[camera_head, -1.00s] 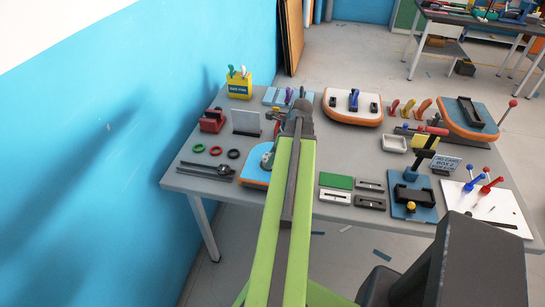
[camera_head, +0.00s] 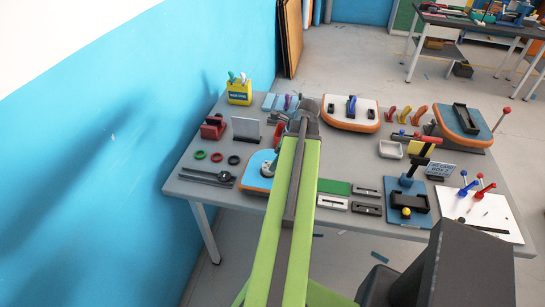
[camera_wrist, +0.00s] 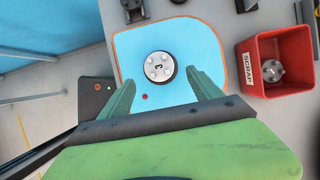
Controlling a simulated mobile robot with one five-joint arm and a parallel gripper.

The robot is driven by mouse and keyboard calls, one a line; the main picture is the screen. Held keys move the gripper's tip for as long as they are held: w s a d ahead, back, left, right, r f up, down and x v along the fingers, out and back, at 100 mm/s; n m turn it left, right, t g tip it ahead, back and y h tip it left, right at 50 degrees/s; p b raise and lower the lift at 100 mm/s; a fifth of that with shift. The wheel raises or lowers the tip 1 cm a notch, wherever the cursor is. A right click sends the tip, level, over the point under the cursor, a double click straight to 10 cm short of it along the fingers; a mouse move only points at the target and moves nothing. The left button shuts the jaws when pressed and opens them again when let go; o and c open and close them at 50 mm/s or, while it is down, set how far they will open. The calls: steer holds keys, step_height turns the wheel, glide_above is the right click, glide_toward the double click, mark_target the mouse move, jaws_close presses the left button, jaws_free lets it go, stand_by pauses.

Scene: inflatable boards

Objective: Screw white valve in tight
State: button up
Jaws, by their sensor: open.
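The blue board (camera_wrist: 135,50) with an orange edge lies flat on the table in the wrist view. It also shows at the table's near left in the head view (camera_head: 254,180), partly hidden by my arm. A round whitish valve (camera_wrist: 160,67) with several bumps and a dark mark like a "3" sits in a dark ring on the board. My gripper (camera_wrist: 160,78) is open. Its two green fingers are spread to either side of the valve's near edge, with nothing between them held. Whether the fingertips are level with the valve or above it, I cannot tell.
A red bin (camera_wrist: 286,57) marked SCRAP, with a grey round part inside, stands right of the board. Green (camera_head: 201,155), red (camera_head: 217,157) and black (camera_head: 234,160) rings and dark tools (camera_head: 208,178) lie to the left. Flat plates (camera_head: 333,203) lie right of my arm.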

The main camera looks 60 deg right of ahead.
steer(key=p+v, duration=0.9)
steer(key=v, duration=0.3)
steer(key=shift+r+p, duration=0.2)
steer(key=shift+p, duration=0.1)
